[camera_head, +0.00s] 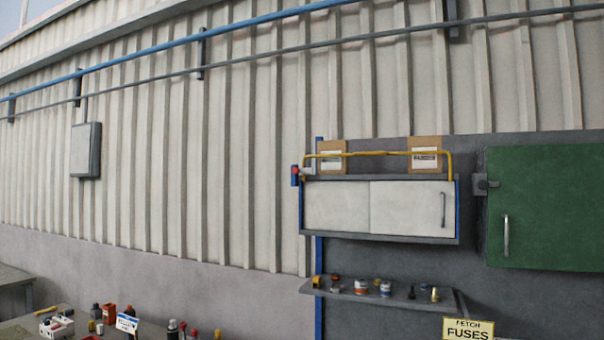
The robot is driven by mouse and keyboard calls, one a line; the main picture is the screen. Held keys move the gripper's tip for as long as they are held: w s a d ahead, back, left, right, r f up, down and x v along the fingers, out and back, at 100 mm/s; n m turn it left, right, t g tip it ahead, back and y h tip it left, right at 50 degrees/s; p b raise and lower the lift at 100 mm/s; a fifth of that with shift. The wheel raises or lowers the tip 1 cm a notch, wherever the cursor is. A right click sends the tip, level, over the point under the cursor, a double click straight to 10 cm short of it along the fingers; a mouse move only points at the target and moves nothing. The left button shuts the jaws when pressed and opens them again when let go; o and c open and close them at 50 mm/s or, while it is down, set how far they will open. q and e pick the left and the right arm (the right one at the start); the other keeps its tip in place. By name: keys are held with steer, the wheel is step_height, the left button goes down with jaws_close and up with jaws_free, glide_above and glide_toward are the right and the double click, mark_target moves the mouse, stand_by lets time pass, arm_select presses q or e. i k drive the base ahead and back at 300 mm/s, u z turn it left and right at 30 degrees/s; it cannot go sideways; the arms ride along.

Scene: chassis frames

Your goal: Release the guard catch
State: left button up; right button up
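A yellow guard bar (380,153) runs along the top of a white wall cabinet (336,206) and bends down at both ends. At its left end, by the cabinet's upper left corner, is a small red and blue fitting (295,175) with a pale part beside it. A grey latch-like block (485,184) sits at the left edge of a green panel (550,205) on the right. I cannot tell from this view which of these is the guard catch. Neither of my grippers shows.
Two cardboard boxes (424,155) stand on the cabinet. A shelf (345,294) below holds several small items. A bench (50,327) at lower left carries bottles and containers.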

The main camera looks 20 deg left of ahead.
mark_target(296, 170)
steer(key=u, duration=0.15)
steer(key=i, duration=2.05)
